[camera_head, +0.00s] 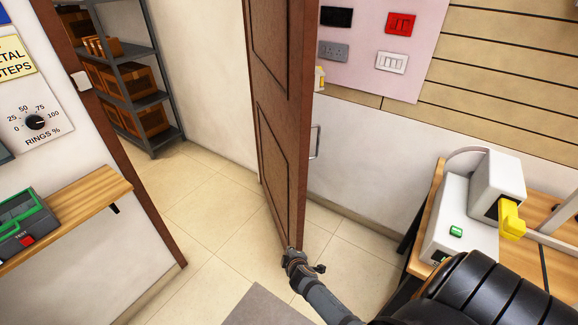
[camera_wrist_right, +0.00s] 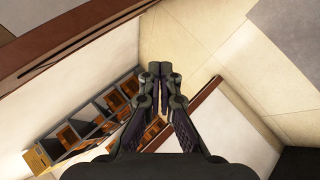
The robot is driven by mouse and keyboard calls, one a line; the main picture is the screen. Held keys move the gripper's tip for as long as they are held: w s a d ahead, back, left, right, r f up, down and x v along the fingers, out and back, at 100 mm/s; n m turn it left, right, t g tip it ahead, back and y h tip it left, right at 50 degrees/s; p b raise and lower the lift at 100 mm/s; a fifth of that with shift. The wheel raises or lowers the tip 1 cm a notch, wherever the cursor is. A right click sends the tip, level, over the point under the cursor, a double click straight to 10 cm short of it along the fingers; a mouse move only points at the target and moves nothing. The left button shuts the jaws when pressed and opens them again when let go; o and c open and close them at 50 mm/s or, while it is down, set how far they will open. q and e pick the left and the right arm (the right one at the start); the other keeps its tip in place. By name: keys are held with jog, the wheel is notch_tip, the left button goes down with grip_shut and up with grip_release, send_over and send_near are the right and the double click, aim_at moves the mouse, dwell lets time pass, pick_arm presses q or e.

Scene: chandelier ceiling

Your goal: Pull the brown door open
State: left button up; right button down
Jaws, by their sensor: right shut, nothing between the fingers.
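The brown door (camera_head: 278,120) stands open in the middle of the head view, swung out from its doorway. A metal handle (camera_head: 316,142) shows on its right side. My right gripper (camera_head: 291,256) is at the lower free edge of the door in the head view; I cannot tell whether it touches. In the right wrist view my right gripper (camera_wrist_right: 160,68) is shut with nothing between the fingers, and the door (camera_wrist_right: 65,45) runs across the upper left. My left gripper is in neither view.
Beyond the doorway stands a grey shelf (camera_head: 124,80) with brown boxes. A wooden ledge (camera_head: 85,205) with a green and grey case (camera_head: 24,222) juts out at left. A bench with a white machine (camera_head: 470,215) stands at right. Tiled floor (camera_head: 215,215) is clear in the doorway.

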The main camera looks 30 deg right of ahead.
aim_at(291, 156)
jog(key=w+d+r+n+t+h+b, duration=0.1)
jog(key=w+r+t+h, duration=0.15)
jog(key=r, duration=0.75)
jog(key=w+d+r+n+t+h+b, duration=0.15)
jog(key=w+r, duration=0.25)
jog(key=r, duration=0.5)
jog(key=w+r+n+t+h+b, duration=0.1)
jog(key=w+r+t+b, duration=0.15)
jog(key=r, duration=0.75)
pick_arm(q)
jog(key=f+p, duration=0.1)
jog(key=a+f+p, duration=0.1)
jog(key=p, duration=0.1)
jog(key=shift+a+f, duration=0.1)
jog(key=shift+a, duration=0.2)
pick_arm(e)
jog(key=shift+m, duration=0.25)
jog(key=w+d, duration=0.2)
jog(key=d, duration=0.1)
jog(key=w+d, duration=0.6)
jog(key=shift+f, duration=0.25)
